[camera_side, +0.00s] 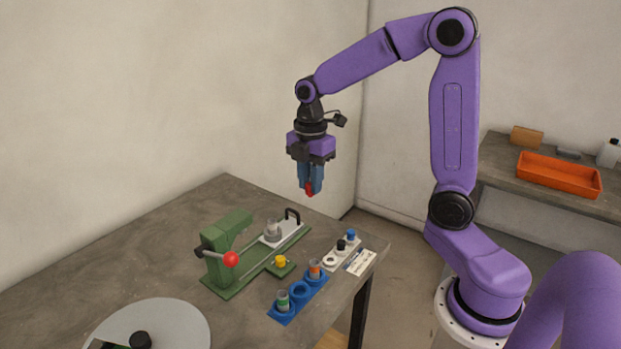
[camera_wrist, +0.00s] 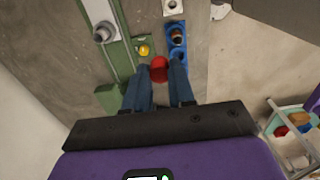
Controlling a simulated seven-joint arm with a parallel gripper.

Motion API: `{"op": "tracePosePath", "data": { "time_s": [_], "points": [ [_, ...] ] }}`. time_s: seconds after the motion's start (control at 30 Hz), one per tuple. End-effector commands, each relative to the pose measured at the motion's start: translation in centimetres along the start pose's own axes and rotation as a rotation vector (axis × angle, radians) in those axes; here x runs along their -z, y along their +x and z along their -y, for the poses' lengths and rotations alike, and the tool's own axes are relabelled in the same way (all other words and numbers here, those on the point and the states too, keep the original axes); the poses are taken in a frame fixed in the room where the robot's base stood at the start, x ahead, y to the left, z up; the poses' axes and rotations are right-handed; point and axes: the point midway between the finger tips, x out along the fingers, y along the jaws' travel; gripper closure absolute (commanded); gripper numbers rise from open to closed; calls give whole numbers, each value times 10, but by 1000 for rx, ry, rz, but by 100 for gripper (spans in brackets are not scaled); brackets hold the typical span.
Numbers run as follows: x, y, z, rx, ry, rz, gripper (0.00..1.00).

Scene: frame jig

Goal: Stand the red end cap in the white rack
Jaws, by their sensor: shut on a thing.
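My gripper (camera_side: 311,190) is shut on the red end cap (camera_side: 309,187) and holds it high above the table. In the wrist view the red end cap (camera_wrist: 159,69) shows between the fingertips (camera_wrist: 160,76). The white rack (camera_side: 332,266) lies near the table's right edge, below and to the right of my gripper. A black cap (camera_side: 341,245) and a blue cap (camera_side: 351,236) stand in it, and its near place looks empty. In the wrist view only part of the white rack (camera_wrist: 166,11) shows at the top edge.
A blue rack (camera_side: 283,317) with a green-topped and an orange-topped part stands nearer the camera. A green jig (camera_side: 222,285) with a red-knobbed lever (camera_side: 231,259) and a yellow part (camera_side: 281,261) stands left of the racks. A grey disc (camera_side: 178,318) lies at front left. A printed card (camera_side: 360,262) adjoins the white rack.

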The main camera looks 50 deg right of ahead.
Motion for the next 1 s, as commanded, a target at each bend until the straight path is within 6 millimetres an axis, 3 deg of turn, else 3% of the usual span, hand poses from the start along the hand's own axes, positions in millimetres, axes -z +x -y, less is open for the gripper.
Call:
{"op": "tracePosePath", "data": {
  "time_s": [0.4, 0.5, 1.0],
  "points": [
    [-27, 109, 20, 13, 2, 2, 100],
    [-32, 129, 28, 10, 0, 1, 100],
    [-37, 169, 37, 6, 0, 1, 100]
  ]
}}
